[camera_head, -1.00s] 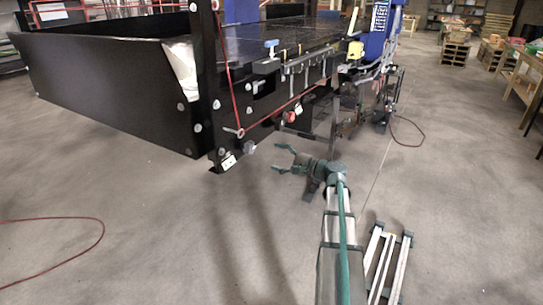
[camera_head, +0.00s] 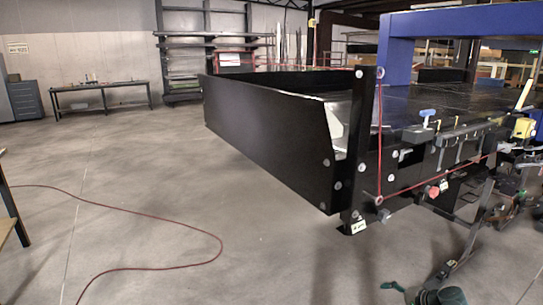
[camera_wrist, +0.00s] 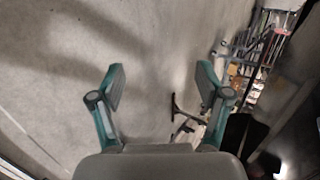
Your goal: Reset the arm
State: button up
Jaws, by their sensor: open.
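My gripper (camera_wrist: 160,82) is open and empty in the wrist view. In the head view only a small part of my gripper (camera_head: 428,295) shows at the bottom edge, right of the middle. The rest of my arm is cut off below the frame. My gripper is in front of the conveyor (camera_head: 275,138), on the floor side, and does not appear to touch it.
The conveyor's black side wall and post (camera_head: 362,140) fill the middle right, with a blue frame (camera_head: 395,65) above. A red hose (camera_head: 130,211) lies on the floor at left. A workbench (camera_head: 100,87) stands far back left. The floor between is clear.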

jog(key=s+a+f+n+g+h+p, duration=0.15)
jog(key=s+a+f+g, duration=0.25)
jog(key=s+a+f, duration=0.5)
jog(key=s+a+f+n+g, duration=0.35)
jog(key=s+f, duration=0.45)
jog(key=f, duration=0.3)
jog(key=s+a+f+n+g+h+p, duration=0.1)
jog(key=s+a, duration=0.3)
jog(key=s, duration=0.5)
jog(key=s+a+f+n+g+h+p, duration=0.1)
jog(key=s+a+f+n+g+h, duration=0.1)
jog(key=s, duration=0.8)
jog(key=s+a+f+n+g+h+p, duration=0.1)
jog(key=s+a+f+n+g, duration=0.2)
jog(key=s, duration=0.6)
notch_tip(320, 180, down, 2)
jog(key=a+g, duration=0.2)
jog(key=shift+s+a+n+h+p, duration=0.15)
jog(key=shift+a+n+h+p, duration=0.15)
jog(key=shift+a+h+p, duration=0.05)
dwell(2.5)
